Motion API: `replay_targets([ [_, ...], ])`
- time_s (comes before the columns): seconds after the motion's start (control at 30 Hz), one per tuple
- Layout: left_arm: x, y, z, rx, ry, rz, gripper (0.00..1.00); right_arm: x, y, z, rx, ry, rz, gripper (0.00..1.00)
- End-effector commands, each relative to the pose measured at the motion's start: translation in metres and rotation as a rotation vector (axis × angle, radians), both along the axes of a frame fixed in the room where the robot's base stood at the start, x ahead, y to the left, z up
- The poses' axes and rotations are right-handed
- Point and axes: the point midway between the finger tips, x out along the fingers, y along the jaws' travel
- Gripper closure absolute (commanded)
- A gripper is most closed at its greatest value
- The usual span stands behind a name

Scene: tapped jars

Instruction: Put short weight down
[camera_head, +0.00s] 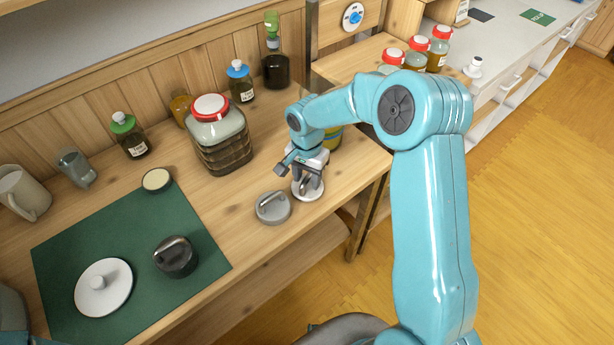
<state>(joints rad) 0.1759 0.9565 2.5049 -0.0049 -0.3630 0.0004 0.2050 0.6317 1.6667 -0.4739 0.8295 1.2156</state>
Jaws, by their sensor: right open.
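My right gripper (306,180) points down over the table near its front right edge. It is open, with its fingers around or just above the upright part of a pale round weight (307,195); I cannot tell whether they touch it. That weight stands on the wood. A low grey round weight (272,209) with a bar handle sits just left of it. A dark round weight (176,262) with a bar handle stands on the green mat (140,220). Which one is the short weight is not clear. My left gripper is not in view.
A big red-lidded jar (222,145) stands behind, left of the gripper. A white knobbed lid (104,290) lies on the mat. A banded jar (334,138) is partly hidden behind my right arm.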

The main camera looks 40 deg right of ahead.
Motion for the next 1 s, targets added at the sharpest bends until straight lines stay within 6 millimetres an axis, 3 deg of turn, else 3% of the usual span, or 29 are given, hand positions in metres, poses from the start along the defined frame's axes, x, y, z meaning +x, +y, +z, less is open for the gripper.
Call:
replay_targets([
  [0.3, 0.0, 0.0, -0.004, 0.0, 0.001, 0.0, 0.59, 0.002, 0.0, 0.073, -0.001, -0.009, -0.001, 0.55],
  [0.5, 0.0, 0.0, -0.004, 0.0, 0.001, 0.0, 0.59, 0.001, 0.0, 0.105, 0.0, -0.005, 0.0, 0.55],
  [0.67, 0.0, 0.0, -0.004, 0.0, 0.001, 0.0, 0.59, 0.001, 0.0, 0.114, 0.001, -0.004, 0.0, 0.55],
  [1.0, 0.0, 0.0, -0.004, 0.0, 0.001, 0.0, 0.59, 0.001, 0.0, 0.114, 0.0, -0.003, 0.0, 0.55],
])
